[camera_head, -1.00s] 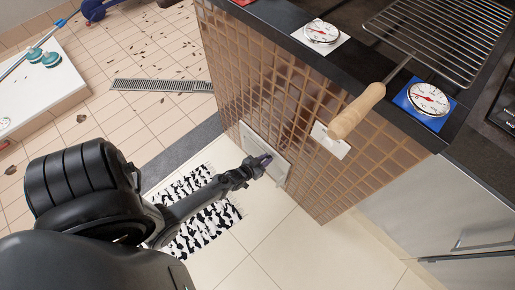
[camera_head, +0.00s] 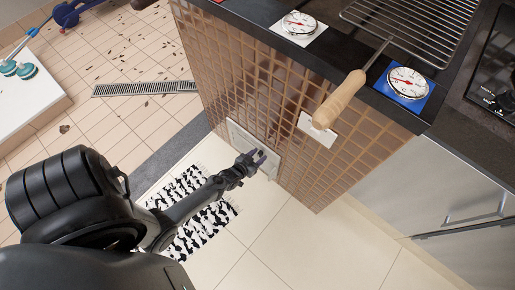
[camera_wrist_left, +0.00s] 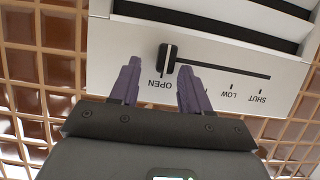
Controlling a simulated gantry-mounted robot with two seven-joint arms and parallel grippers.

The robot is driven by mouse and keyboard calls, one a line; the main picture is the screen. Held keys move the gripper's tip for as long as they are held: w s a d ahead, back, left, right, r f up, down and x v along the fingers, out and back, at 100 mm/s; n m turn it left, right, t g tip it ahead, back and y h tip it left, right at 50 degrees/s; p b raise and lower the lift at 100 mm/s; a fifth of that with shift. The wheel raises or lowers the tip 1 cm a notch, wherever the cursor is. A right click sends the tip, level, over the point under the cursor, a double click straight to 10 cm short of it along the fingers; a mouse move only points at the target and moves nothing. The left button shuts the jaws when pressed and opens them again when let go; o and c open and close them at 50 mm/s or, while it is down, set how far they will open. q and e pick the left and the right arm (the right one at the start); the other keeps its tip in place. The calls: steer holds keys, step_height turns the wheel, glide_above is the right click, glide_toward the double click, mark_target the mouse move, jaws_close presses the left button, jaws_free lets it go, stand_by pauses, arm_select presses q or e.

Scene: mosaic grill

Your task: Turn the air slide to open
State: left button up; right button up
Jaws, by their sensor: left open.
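The air slide is a white panel with dark slots (camera_wrist_left: 225,35), low on the tiled side of the counter; it also shows in the head view (camera_head: 236,133). Its black knob (camera_wrist_left: 168,56) sits at the end of its track marked OPEN, seen upside down in the wrist view. LOW and SHUT are marked farther along the track to the right. My left gripper (camera_wrist_left: 158,66) is open, its purple fingertips on either side of the knob with visible gaps. It also shows in front of the panel in the head view (camera_head: 256,159). My right gripper is not in view.
A wooden-handled grill rack (camera_head: 340,98) overhangs the counter edge above a white wall plate (camera_head: 317,130). Dials (camera_head: 407,82) lie on the counter top. A black-and-white rug (camera_head: 196,215) lies on the floor under my left arm. The floor right of it is clear.

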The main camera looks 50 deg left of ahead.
arm_select(q)
steer(key=shift+s+r+p, duration=0.3)
steer(key=shift+s+p, duration=0.05)
steer(key=shift+s, duration=0.05)
steer(key=p+v, duration=0.5)
steer(key=v, duration=0.5)
steer(key=shift+d, duration=0.15)
steer(key=shift+f, duration=0.2)
